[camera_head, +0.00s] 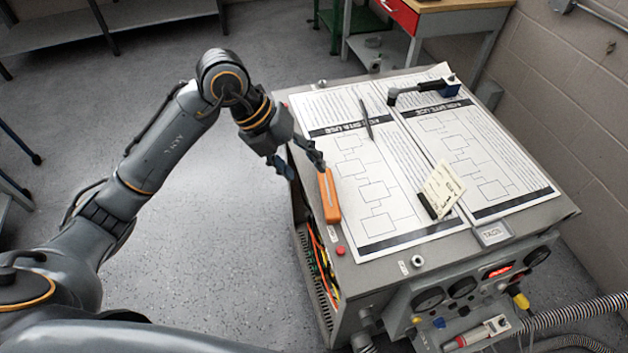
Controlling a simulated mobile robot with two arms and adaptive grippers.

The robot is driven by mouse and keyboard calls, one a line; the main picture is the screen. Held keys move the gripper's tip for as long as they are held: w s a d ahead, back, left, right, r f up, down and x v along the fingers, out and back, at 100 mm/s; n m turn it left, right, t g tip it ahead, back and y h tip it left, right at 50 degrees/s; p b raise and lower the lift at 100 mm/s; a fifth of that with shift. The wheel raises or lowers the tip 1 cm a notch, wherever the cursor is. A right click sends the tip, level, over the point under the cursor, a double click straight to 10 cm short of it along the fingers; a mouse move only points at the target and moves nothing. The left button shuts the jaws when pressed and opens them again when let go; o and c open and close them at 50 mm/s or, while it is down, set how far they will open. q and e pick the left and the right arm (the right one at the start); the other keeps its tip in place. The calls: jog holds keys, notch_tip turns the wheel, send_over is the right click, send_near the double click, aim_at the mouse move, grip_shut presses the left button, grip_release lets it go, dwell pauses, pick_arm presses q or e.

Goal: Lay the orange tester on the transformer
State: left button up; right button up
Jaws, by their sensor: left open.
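The orange tester (328,199) is a slim orange bar with a dark far end. It appears to lie on the top of the transformer (422,248), near its left edge and at the border of a printed sheet. The transformer is a large grey metal box with a gauge panel on its front. My left gripper (302,163) is open just beyond the tester's far end, over the left edge of the box. One finger is close to that end; I cannot tell whether they touch. My right gripper is not in view.
Two printed diagram sheets (372,222) cover most of the top. A pen (366,120), a black-and-blue tool (424,90) and a cream card in a dark holder (441,190) stand or lie on them. Wires show in the open left side. A block wall is at right.

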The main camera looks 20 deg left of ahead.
pick_arm(q)
jog(key=shift+v, duration=1.2)
